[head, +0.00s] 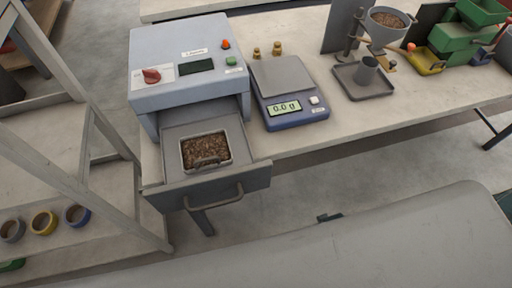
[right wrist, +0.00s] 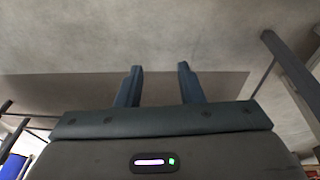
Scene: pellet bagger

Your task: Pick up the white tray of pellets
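The white tray (head: 231,163) is small and square with a pale rim, and it is filled with brown pellets (head: 205,149). It sits inside the pulled-out grey drawer (head: 256,177) of a grey machine (head: 188,62), left of centre in the head view. A darker lump or bar shows across the front part of the pellets; I cannot tell what it is. In the right wrist view my right gripper (right wrist: 160,72) has its two fingers apart with nothing between them, and the tray does not show there. My left gripper is in neither view.
A blue scale (head: 290,112) reading 0.0 g stands right of the machine. Farther right are a funnel stand (head: 362,82) and green bins (head: 468,42). A shelf frame (head: 75,125) with tape rolls stands at the left. The drawer handle (head: 215,200) juts forward over the floor.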

